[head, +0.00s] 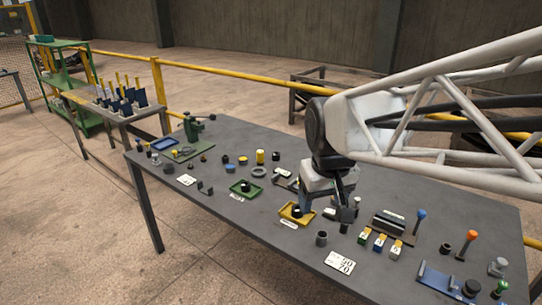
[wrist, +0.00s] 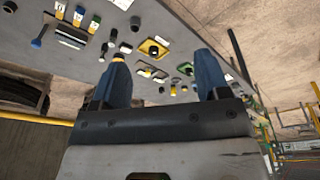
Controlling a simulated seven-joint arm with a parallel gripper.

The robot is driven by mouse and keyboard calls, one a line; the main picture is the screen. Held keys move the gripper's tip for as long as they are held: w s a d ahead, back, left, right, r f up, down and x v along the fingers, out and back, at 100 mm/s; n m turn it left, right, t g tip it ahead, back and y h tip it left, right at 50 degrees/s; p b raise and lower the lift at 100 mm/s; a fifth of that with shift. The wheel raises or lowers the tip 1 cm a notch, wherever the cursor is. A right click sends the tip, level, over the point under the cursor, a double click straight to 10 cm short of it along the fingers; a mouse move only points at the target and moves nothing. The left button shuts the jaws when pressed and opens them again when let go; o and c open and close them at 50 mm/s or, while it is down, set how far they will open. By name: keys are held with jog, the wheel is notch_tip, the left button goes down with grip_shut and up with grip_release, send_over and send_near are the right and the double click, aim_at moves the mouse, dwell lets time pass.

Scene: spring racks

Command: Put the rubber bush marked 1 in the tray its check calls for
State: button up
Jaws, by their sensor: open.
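My gripper (head: 325,203) hangs above the middle of the table, apart from the pieces below. In the wrist view its two blue fingers (wrist: 162,56) stand wide apart with nothing between them. A yellow tray (head: 283,212) holds a dark round piece and also shows in the wrist view (wrist: 143,48). A green tray (head: 235,188) holds a dark piece too. A blue tray (head: 157,143) lies at the far left. A dark, hollow-looking cylinder (head: 321,239) stands right of the yellow tray. I cannot read a 1 on any bush, so I cannot tell which is marked so.
A card reading 50 and 70 (head: 341,262) lies near the front edge. Several numbered blocks (head: 380,242), a black slotted block (head: 388,224) and coloured-knob handles (head: 471,235) crowd the right side. A green press (head: 192,128) stands at the back left.

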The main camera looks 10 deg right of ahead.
jog(key=s+d+f+m, duration=0.1)
jog(key=s+f, duration=0.2)
jog(key=s, duration=0.8)
jog(key=shift+f+m, duration=0.2)
jog(key=shift+m, duration=0.1)
dwell(0.7)
